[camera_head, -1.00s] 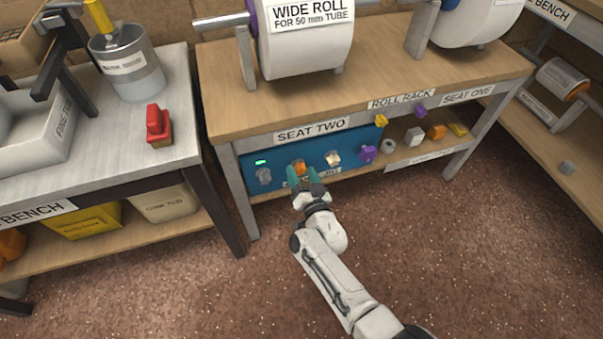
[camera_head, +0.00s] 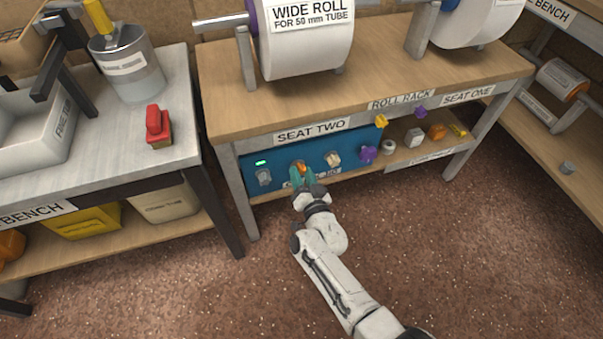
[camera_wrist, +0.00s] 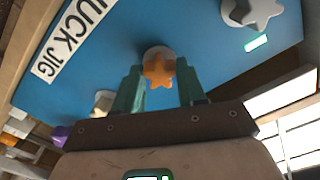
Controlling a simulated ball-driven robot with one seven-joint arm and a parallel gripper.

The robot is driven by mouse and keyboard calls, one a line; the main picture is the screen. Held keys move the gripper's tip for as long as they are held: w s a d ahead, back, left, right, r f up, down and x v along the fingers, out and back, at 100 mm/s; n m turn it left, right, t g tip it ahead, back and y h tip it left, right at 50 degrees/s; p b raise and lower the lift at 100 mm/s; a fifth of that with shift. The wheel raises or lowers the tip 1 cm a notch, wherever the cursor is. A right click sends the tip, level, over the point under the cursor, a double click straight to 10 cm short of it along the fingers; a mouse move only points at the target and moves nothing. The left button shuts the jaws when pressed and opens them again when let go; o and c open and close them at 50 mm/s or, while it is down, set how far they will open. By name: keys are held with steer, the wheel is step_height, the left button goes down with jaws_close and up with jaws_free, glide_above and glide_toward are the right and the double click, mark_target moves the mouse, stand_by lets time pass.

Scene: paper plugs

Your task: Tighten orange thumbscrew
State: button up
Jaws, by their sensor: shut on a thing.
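The orange thumbscrew (camera_wrist: 159,71) is star-shaped and sits on the blue panel (camera_wrist: 95,85) of the jig. My gripper (camera_wrist: 160,88) has its two teal fingers on either side of the thumbscrew, shut on it. In the head view, my gripper (camera_head: 302,174) reaches the blue panel (camera_head: 232,160) under the "SEAT TWO" label, and the orange thumbscrew (camera_head: 300,166) shows between the fingertips. The finger contact itself is small and partly hidden there.
A grey star knob (camera_wrist: 252,12) and a green light (camera_wrist: 256,43) are on the same panel. A cream knob (camera_head: 333,159) is to the right of the thumbscrew. The wooden bench top (camera_head: 225,100) overhangs the panel.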

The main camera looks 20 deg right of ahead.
steer(key=m+b, duration=0.2)
steer(key=m, duration=0.3)
steer(key=shift+f, duration=0.15)
steer(key=m+b, duration=0.1)
steer(key=m, duration=0.3)
steer(key=m+b, duration=0.1)
steer(key=m, duration=0.4)
steer(key=shift+b, duration=0.3)
steer(key=m+b, duration=0.1)
steer(key=m, duration=0.3)
steer(key=o, duration=1)
